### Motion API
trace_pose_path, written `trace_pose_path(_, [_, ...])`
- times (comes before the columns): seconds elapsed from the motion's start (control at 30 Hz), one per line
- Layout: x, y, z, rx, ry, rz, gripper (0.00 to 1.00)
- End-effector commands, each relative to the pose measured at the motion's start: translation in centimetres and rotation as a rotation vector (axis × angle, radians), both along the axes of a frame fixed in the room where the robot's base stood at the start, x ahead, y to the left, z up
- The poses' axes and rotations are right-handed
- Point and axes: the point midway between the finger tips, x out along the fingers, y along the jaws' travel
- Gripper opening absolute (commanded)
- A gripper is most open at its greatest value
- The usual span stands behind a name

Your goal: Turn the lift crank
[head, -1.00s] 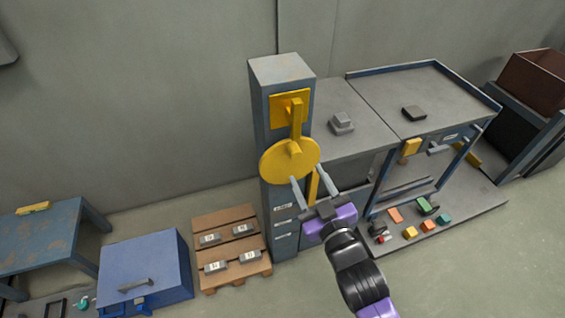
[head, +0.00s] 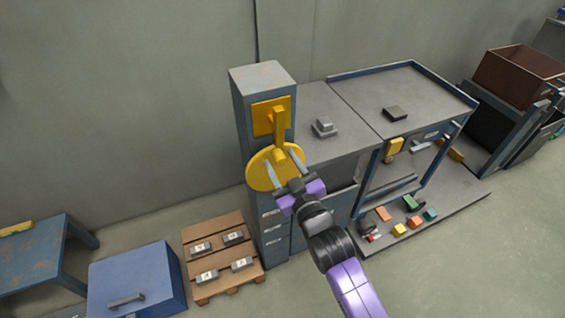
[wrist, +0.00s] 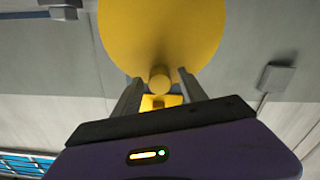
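The yellow lift crank has a large round disc (head: 258,168) on an arm from a square plate (head: 264,118) high on a tall blue-grey column (head: 246,132). My gripper (head: 283,166) is in front of the disc, its two fingers spread and overlapping it in the head view. In the wrist view the disc (wrist: 160,30) fills the top middle. A round yellow handle (wrist: 159,78) stands between the open fingertips (wrist: 158,82), with gaps on both sides.
A workbench (head: 345,112) adjoins the column on the right, with small blocks on its lower shelf. A pallet (head: 205,232) with several grey weights lies at lower left, beside a blue chest (head: 150,270). A brown bin (head: 517,80) stands at far right.

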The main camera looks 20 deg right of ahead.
Motion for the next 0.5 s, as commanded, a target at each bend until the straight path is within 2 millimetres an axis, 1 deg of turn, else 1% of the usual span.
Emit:
trace_pose_path(0.03, [-0.01,0.0,0.0,0.0,0.0,0.0,0.4])
trace_pose_path(0.23, [-0.02,0.0,0.01,0.0,0.0,0.0,0.01])
trace_pose_path(0.5, [-0.04,0.01,0.01,0.0,0.0,0.0,0.0])
